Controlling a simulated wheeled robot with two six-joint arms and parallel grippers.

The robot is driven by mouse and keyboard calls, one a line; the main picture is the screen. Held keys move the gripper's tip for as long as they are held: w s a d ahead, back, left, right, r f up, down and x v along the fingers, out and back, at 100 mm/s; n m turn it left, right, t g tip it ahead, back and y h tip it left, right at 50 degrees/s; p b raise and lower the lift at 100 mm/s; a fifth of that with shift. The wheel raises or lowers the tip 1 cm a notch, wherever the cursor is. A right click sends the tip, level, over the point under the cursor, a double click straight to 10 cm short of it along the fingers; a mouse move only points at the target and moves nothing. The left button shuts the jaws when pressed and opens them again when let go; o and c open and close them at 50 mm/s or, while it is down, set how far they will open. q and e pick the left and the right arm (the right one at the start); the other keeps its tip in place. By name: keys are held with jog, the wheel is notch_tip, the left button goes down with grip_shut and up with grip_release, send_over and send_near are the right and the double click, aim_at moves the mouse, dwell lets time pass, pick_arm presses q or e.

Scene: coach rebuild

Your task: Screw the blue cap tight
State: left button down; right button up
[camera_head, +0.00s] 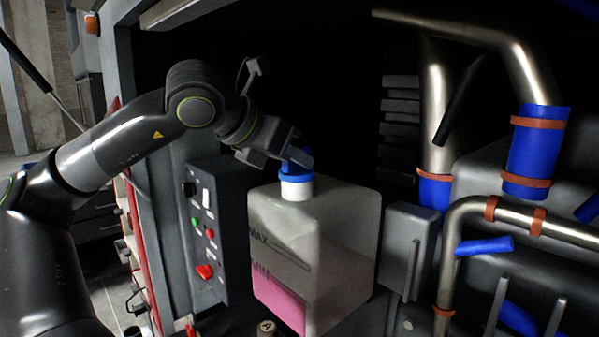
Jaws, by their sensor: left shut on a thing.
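A white translucent tank (335,235) with MAX and MIN marks stands in the middle of the head view, with pink liquid showing low on its front face. The blue cap (297,176) sits on the white neck at the tank's top. My left gripper (301,160) reaches in from the left and is shut on the blue cap from above. The fingers hide part of the cap, so I cannot tell how tight it sits. My right gripper is not in view.
A dark control box (207,230) with red and green buttons is left of the tank. A grey box (409,250) stands close on its right. Metal pipes with blue sleeves (537,150) fill the right side. Dark open space lies behind the tank.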

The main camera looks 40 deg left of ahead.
pick_arm(q)
jog(key=shift+f, duration=0.1)
jog(key=shift+m+h+b, duration=0.6)
jog(key=shift+b, duration=0.4)
jog(key=shift+m+g+h+b, duration=0.4)
jog(key=shift+m+h+b, duration=0.45)
jog(key=shift+m+h, duration=0.3)
jog(key=shift+a+m+g+h, duration=0.1)
jog(key=shift+m+g+h, duration=0.5)
jog(key=shift+m+h, duration=0.55)
jog(key=shift+w, duration=0.1)
